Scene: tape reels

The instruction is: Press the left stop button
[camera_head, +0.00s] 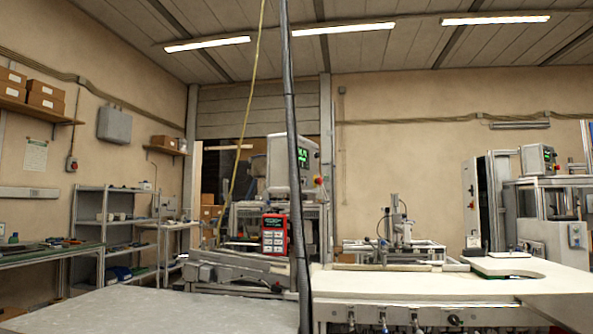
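A small red button (319,180) shows on the right side of the left machine's grey control box (280,168), which has a dark screen with green digits. It looks like the left stop button. A similar control box (538,158) stands at the far right, with a small red spot (557,168) at its lower right edge. My gripper is not in view, so its opening and its distance from the buttons do not show.
A dark ribbed vertical hose (296,130) crosses in front of the left control box. A pale worktop (420,283) fills the front right, a grey table (150,312) the front left. A red panel (274,233) with light keys sits below the left control box. Shelves (120,220) stand left.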

